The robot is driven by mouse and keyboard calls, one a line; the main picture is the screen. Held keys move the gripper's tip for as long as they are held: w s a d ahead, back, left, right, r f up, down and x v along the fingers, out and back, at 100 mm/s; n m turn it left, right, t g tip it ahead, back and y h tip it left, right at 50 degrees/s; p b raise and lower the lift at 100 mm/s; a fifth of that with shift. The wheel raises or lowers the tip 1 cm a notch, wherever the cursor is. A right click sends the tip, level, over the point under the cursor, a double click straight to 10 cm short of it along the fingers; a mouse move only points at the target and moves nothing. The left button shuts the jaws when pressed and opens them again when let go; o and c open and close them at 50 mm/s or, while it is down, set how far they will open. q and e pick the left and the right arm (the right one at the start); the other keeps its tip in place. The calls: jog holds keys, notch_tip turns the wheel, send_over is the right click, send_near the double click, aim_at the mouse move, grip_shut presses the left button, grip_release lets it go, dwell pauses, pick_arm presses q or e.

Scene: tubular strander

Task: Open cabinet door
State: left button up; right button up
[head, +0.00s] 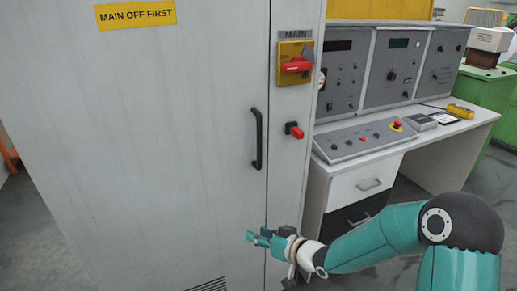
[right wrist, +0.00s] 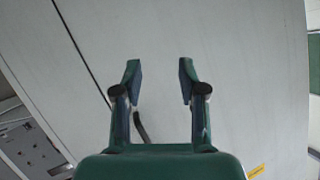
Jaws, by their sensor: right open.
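The grey cabinet door (head: 180,150) fills the left of the head view and looks flush with its frame. Its black vertical handle (head: 257,138) sits near the right edge. My right gripper (head: 252,238) is in front of the lower door, below the handle in the picture. In the right wrist view the gripper (right wrist: 160,80) is open, with nothing between its fingers. Part of the black handle (right wrist: 140,126) shows there beside the left finger, partly hidden by the gripper. I cannot tell the gap to the door. My left gripper is not in view.
Right of the door are a red MAIN rotary switch (head: 297,66) on a yellow plate and a small red knob (head: 295,130). A control desk (head: 360,136) with drawers stands further right, close to my right arm. A yellow label (head: 135,14) reads MAIN OFF FIRST.

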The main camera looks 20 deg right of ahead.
jog(key=w+d+r+n+t+b, duration=0.1)
jog(key=d+r+t, duration=0.15)
jog(key=r, duration=0.45)
jog(key=d+r+n+t, duration=0.1)
jog(key=d+r, duration=0.3)
jog(key=r, duration=0.3)
jog(key=t+h, duration=0.1)
jog(key=t, duration=0.1)
send_near(261, 142)
jog(key=p+x, duration=0.3)
jog(key=x, duration=0.7)
jog(key=shift+w+a, duration=0.1)
jog(key=shift+w, duration=0.3)
grip_shut()
